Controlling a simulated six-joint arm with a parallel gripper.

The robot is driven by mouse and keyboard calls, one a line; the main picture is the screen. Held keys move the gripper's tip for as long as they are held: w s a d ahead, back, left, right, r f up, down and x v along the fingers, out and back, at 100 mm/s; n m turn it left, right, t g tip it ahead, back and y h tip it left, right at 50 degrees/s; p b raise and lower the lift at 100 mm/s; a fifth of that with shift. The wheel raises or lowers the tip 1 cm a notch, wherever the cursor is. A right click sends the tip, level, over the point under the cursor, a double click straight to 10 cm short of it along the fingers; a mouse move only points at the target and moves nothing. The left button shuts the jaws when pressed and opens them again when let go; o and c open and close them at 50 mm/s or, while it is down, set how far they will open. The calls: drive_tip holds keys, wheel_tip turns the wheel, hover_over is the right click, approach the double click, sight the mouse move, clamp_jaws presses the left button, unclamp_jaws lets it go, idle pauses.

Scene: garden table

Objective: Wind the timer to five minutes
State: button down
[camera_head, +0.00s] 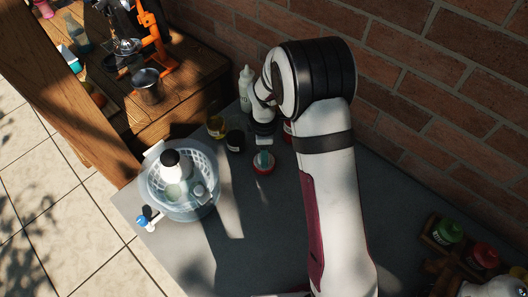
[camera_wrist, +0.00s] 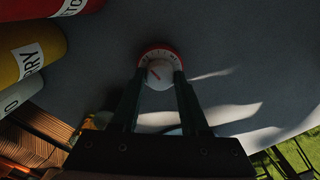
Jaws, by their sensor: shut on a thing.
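The timer (camera_wrist: 158,53) has a red rim and a white dial face with small marks; its markings are too small to read. A white knob (camera_wrist: 158,76) with a red pointer line sits in its middle. The pointer slants to the upper left in the wrist view. In the head view the timer (camera_head: 263,169) stands on the grey table, below the end of my arm. My gripper (camera_wrist: 161,77) is shut on the knob, one dark finger on each side. The fingers partly hide the lower dial.
Red, yellow and white labelled containers (camera_wrist: 30,52) stand close to the left in the wrist view. The grey table (camera_head: 248,248) is clear below the timer.

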drive_tip(key=shift+m, duration=0.3)
drive_tip(key=m, duration=0.8)
drive_tip(key=shift+m, duration=0.3)
drive_tip(key=m, duration=0.4)
drive_tip(key=shift+m, duration=2.1)
drive_tip(key=shift+c, duration=2)
unclamp_jaws()
